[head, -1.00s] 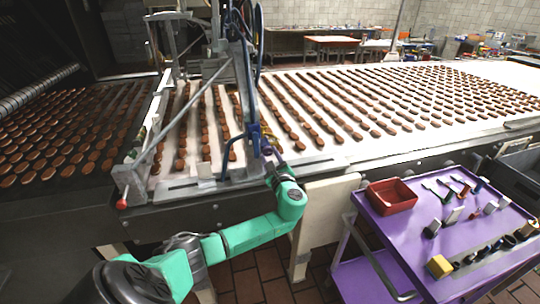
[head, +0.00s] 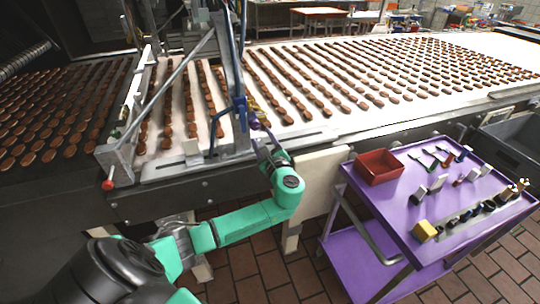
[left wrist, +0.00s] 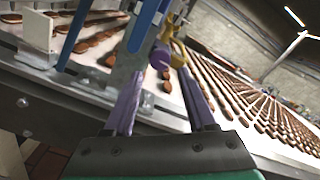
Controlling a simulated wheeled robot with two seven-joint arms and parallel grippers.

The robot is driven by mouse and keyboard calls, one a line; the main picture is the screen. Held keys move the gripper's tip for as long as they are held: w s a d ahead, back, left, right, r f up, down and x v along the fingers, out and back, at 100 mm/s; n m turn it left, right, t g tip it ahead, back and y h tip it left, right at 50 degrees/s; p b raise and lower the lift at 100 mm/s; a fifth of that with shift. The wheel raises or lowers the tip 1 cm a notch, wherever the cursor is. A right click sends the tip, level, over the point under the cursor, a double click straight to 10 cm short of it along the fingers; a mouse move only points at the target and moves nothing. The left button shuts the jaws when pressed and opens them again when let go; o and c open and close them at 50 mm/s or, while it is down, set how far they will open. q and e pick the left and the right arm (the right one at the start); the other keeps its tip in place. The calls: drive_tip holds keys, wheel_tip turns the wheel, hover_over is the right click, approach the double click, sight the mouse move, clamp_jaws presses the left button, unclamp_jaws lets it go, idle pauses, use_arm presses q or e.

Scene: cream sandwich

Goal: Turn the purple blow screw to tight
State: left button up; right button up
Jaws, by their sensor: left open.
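The purple blow screw (left wrist: 160,60) shows in the left wrist view as a small purple knob by a yellow fitting on the blue and grey frame. My left gripper (left wrist: 164,72) is open, with its two purple-grey fingers pointing toward the screw. The knob appears between the fingertips; I cannot tell whether they touch it. In the head view my left gripper (head: 262,138) is at the foot of the frame, at the conveyor's near edge. My right gripper is not in view.
A conveyor (head: 345,123) with many rows of brown cookies runs behind the frame (head: 232,80). Brick floor shows around the cart.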

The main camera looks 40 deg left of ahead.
use_arm(q)
drive_tip(key=b+v, duration=0.1)
drive_tip(key=v, duration=0.8)
drive_tip(key=shift+s+d+b, duration=0.15)
drive_tip(key=shift+b, duration=0.2)
